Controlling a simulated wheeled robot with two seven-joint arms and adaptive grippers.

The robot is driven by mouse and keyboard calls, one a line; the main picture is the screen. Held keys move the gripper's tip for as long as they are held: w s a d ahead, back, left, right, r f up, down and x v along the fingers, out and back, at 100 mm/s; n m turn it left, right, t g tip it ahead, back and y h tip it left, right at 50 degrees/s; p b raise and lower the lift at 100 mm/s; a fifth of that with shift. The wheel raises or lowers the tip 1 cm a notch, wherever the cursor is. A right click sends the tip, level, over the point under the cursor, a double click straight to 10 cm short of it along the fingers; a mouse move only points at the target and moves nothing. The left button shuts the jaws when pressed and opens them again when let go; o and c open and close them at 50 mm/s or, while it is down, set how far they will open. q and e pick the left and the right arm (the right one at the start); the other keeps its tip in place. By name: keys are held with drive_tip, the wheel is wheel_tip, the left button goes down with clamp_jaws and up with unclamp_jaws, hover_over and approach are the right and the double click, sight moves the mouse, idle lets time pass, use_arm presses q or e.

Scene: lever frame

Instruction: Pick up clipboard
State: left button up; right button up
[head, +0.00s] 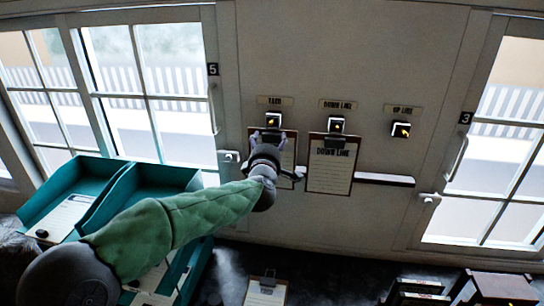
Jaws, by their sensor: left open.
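Two clipboards hang on the wall. One, under the YARD label, is the left clipboard (289,157), partly hidden by my left gripper. The other, marked DOWN LINE (331,170), hangs just right of it under its own label. My left gripper (273,140) is open in front of the left clipboard; I cannot tell whether it touches it. Another clipboard (265,291) lies low at the bottom centre, cut by the frame edge. The hook under the UP LINE label (401,130) holds no clipboard. My right gripper is not in view.
Teal trays (145,185) with papers stand at the left, under my left arm. A narrow white ledge (385,180) juts from the wall right of the clipboards. Windows flank the wall. Dark boxes (497,288) stand at the lower right.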

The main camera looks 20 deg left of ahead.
sight(271, 136)
use_arm(q)
drive_tip(key=p+x, duration=0.1)
drive_tip(key=x, duration=0.3)
drive_tip(key=shift+w+f, duration=0.1)
drive_tip(key=shift+f, duration=0.05)
drive_tip(key=c, duration=1.2)
